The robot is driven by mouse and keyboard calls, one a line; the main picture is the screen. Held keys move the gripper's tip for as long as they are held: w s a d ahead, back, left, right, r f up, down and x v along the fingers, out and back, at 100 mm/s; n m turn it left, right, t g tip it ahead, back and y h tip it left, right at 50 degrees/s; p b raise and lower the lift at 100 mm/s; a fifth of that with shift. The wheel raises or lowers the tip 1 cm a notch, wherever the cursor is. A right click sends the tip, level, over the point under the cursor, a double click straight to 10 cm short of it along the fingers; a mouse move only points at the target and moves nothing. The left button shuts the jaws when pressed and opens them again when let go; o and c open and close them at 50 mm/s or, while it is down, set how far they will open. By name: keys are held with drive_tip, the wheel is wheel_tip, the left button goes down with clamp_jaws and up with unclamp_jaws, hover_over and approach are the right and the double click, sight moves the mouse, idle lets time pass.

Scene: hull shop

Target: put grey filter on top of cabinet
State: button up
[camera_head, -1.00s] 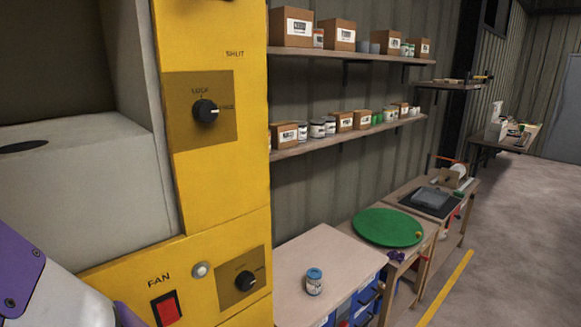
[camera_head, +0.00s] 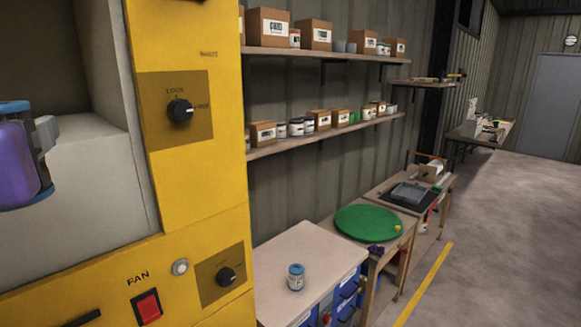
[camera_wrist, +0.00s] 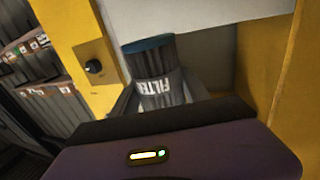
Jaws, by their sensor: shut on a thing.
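The grey filter (camera_wrist: 155,75) is a ridged grey cylinder with a blue end and a white "FILTER" label. My gripper (camera_wrist: 158,96) is shut on it, a finger at each side. In the head view my purple gripper (camera_head: 20,165) is at the left edge, and the filter's blue end (camera_head: 14,106) shows above it; the gripper hides most of the filter. The yellow cabinet (camera_head: 190,175) fills the left of the head view. Gripper and filter are in front of its open bay with a pale grey block (camera_head: 95,180). The cabinet's top is out of view.
The cabinet front carries black knobs (camera_head: 180,111) and a red fan switch (camera_head: 148,307). Right of it, a wooden bench (camera_head: 310,250) bears a blue-lidded jar (camera_head: 296,277). Wall shelves (camera_head: 330,136) hold boxes and cans. The floor (camera_head: 500,230) at the right is clear.

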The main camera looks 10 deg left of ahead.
drive_tip(key=w+d+f+m+t+h, duration=0.1)
drive_tip(key=d+f+m+h, duration=0.1)
drive_tip(key=d+f, duration=1.4)
drive_tip(key=w+d+f+m+t+h, duration=0.1)
drive_tip(key=d+f+h, duration=0.4)
drive_tip(key=d+f, duration=1.2)
drive_tip(key=w+d+f+m+t+h, duration=0.1)
drive_tip(key=d+f+m+h, duration=0.2)
drive_tip(key=d+f, duration=1.3)
wheel_tip(320, 180, down, 15)
drive_tip(key=shift+w+d+m, duration=0.25)
drive_tip(key=shift+w+m, duration=0.1)
drive_tip(key=shift+m, duration=0.15)
drive_tip(key=shift+f, duration=0.1)
wheel_tip(320, 180, down, 7)
drive_tip(key=b, duration=0.7)
drive_tip(key=shift+f, duration=0.2)
drive_tip(key=shift+w, duration=0.1)
